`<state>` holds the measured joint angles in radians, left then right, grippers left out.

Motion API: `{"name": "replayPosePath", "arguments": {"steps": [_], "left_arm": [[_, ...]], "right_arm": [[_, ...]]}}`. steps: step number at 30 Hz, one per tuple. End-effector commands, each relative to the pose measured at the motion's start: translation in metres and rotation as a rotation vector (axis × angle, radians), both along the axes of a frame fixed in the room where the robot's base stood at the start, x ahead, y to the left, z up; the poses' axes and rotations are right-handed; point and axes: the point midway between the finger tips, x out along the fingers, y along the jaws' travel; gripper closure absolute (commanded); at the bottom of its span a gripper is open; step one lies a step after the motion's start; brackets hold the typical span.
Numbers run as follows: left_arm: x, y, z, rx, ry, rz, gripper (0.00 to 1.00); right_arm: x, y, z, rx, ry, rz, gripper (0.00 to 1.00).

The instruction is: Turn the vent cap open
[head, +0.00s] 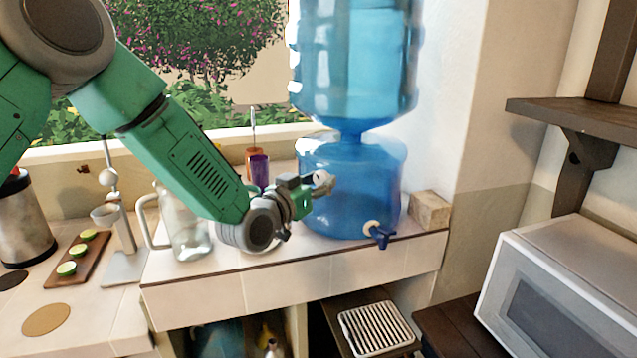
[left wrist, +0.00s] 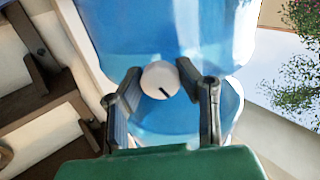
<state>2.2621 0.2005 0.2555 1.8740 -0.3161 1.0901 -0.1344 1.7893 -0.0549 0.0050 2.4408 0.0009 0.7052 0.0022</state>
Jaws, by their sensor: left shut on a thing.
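The blue water dispenser (head: 345,200) stands on the tiled counter with a large blue bottle (head: 355,60) upside down on top. The vent cap (left wrist: 160,79) is a round white knob with a dark line mark on its face, on the dispenser's side. In the head view the cap (head: 322,177) shows small at my gripper's tip. My left gripper (head: 312,184) reaches it from the left. In the left wrist view its two dark fingers (left wrist: 159,76) are on either side of the cap, shut on it. The right gripper is not in view.
A blue-handled tap (head: 378,234) sticks out low on the dispenser's front. A glass pitcher (head: 186,225) stands behind my left forearm, with orange and purple bottles (head: 259,171) nearby. A wooden block (head: 430,209) is right of the dispenser. A microwave (head: 565,285) stands at right.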

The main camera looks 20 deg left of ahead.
Motion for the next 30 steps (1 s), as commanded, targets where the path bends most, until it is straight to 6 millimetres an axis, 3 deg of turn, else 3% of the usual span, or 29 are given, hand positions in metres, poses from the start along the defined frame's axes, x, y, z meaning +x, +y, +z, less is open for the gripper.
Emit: {"name": "replayPosePath", "arguments": {"steps": [8, 15, 16, 17, 18, 30], "left_arm": [[-0.002, 0.005, -0.007, 0.158, -0.019, 0.009, 0.99], [-0.002, 0.005, -0.006, 0.161, -0.017, 0.006, 0.99], [-0.002, 0.005, -0.006, 0.161, -0.017, 0.006, 0.63], [-0.002, 0.005, -0.006, 0.162, -0.017, 0.007, 0.53], [-0.002, 0.004, -0.006, 0.162, -0.018, 0.007, 0.49], [-0.007, 0.006, -0.004, 0.161, -0.022, 0.008, 0.49]], "right_arm": [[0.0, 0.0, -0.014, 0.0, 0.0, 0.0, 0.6], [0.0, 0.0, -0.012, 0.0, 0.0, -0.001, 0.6], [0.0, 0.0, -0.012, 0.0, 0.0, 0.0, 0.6], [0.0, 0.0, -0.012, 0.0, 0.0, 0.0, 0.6], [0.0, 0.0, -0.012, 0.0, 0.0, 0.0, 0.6], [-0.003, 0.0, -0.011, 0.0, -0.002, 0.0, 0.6]]}}
